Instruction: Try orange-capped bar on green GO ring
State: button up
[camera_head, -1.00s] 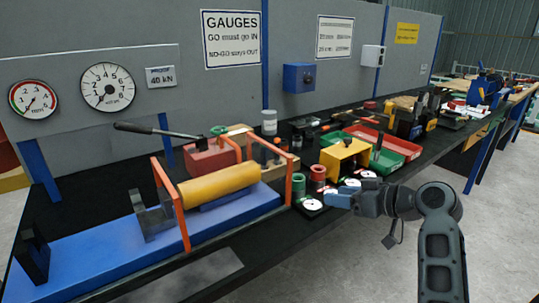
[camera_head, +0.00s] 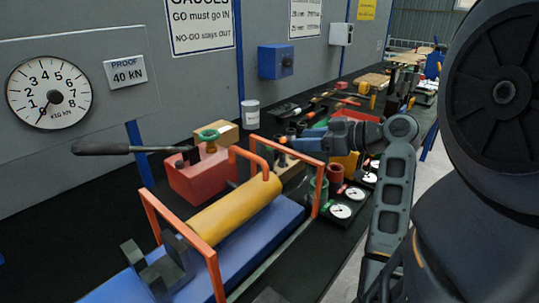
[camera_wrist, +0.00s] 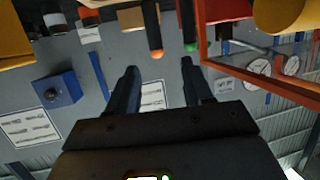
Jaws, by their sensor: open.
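The orange-capped bar (camera_wrist: 154,42) shows in the wrist view, its rounded orange end pointing towards the space between my fingers. A green-tipped bar (camera_wrist: 188,35) is beside it, to the right. My gripper (camera_wrist: 158,68) is open and empty, with its fingertips just short of the orange end. In the head view my gripper (camera_head: 288,148) is over the bench beyond the yellow cylinder, and the bars cannot be told apart there. The green ring (camera_head: 318,190) stands on the bench below my gripper, partly hidden by the orange frame. A red ring (camera_head: 335,173) is beside it.
The orange-framed rig with its yellow cylinder (camera_head: 228,212) stands in front of the rings. Dial gauges (camera_head: 341,211) lie right of them. A red pump (camera_head: 200,178) with a long lever and a white canister (camera_head: 250,114) are on the left. A wooden block (camera_wrist: 138,18) is near the bars.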

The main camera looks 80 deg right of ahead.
aim_at(283, 137)
jog(key=x, duration=0.3)
jog(key=p+x, duration=0.1)
jog(key=x, duration=0.3)
jog(key=shift+w+d+r, duration=0.1)
jog(key=shift+w+d, duration=0.15)
jog(key=shift+d, duration=0.05)
grip_shut()
dwell(0.4)
